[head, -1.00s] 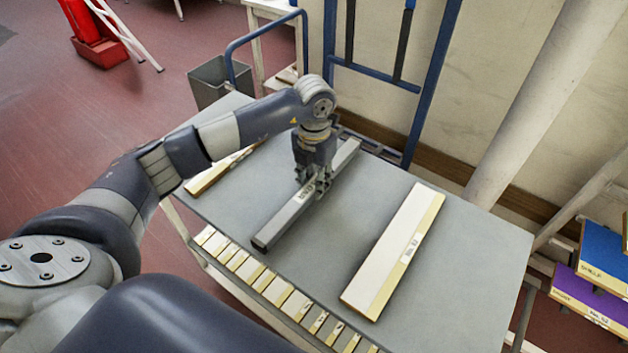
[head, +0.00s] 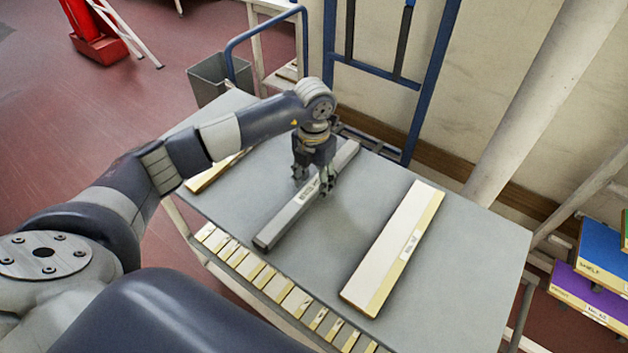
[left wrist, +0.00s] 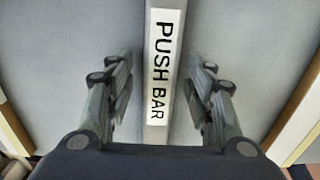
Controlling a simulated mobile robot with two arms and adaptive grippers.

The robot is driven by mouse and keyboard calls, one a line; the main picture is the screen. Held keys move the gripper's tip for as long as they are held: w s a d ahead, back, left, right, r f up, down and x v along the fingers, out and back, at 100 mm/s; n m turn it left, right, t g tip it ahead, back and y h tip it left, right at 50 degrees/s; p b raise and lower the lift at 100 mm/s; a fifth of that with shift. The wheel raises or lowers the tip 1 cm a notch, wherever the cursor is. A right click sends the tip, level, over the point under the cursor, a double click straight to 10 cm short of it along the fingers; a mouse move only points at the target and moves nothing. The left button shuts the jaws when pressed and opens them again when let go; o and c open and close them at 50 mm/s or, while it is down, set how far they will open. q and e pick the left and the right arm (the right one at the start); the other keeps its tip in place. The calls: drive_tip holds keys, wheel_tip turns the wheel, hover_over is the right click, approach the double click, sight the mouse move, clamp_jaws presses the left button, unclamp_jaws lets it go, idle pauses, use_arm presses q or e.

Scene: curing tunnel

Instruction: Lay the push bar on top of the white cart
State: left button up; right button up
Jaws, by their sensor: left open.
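The push bar (head: 283,221) is a long grey bar with a white label. It lies flat on the grey top of the white cart (head: 322,255), between two pale boards. In the left wrist view the bar (left wrist: 157,135) runs up the middle, its label reading PUSH BAR. My left gripper (head: 314,181) is over the bar's middle with its fingers spread. One finger is on each side of the bar, with a gap to it on both sides in the left wrist view (left wrist: 158,80). My right gripper is not in view.
A white and yellow board (head: 397,250) lies right of the bar, and another pale board (head: 212,172) lies left of it. Several small boards (head: 262,279) sit below the cart's near edge. A grey bin (head: 208,80) and a blue frame (head: 375,72) stand behind.

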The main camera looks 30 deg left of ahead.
sight(314, 184)
use_arm(q)
wheel_tip(314, 184, up, 12)
drive_tip(key=b, duration=0.2)
drive_tip(key=shift+b, duration=0.3)
drive_tip(key=shift+f, duration=0.1)
